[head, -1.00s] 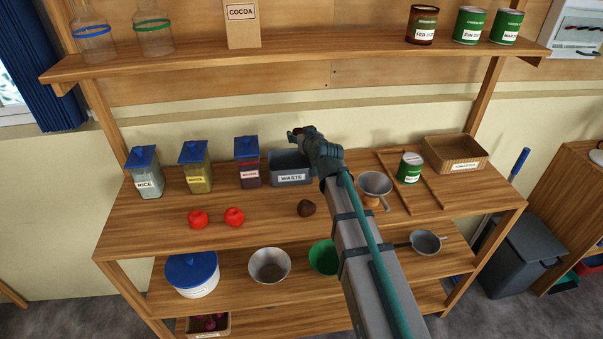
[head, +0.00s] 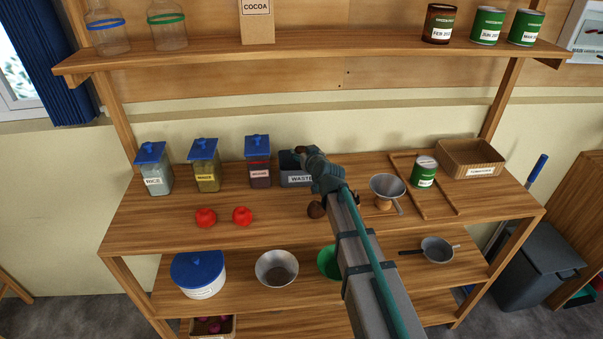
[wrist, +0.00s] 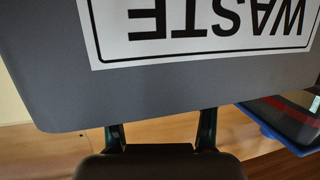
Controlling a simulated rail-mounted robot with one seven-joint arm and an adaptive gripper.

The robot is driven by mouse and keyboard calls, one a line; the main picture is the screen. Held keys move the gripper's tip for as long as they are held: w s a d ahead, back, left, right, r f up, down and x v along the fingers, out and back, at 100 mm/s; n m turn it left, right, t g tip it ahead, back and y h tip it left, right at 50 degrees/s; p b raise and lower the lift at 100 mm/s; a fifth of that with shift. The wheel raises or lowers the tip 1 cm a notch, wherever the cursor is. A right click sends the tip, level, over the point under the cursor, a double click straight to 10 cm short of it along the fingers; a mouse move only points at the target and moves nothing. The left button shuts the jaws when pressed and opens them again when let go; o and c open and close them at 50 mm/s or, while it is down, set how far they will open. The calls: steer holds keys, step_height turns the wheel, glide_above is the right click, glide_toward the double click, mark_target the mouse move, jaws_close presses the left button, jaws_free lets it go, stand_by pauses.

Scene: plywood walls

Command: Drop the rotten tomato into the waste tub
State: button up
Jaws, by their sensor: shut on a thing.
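The grey waste tub (head: 296,179), labelled WASTE, stands at the back of the table. In the wrist view its front wall (wrist: 60,80) fills the upper part, label upside down. My gripper (head: 303,153) is at the tub, its fingers above the rim.
Blue-lidded jars (head: 206,172) stand left of the tub, one close beside it. Right of my arm are a metal funnel (head: 388,186), a green can (head: 424,172) and a cardboard tray (head: 470,158). A shelf (head: 310,47) runs above.

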steer(key=shift+f, duration=0.1)
steer(key=o, duration=1)
steer(key=shift+c, duration=0.2)
step_height(320, 180, up, 10)
stand_by(0.3)
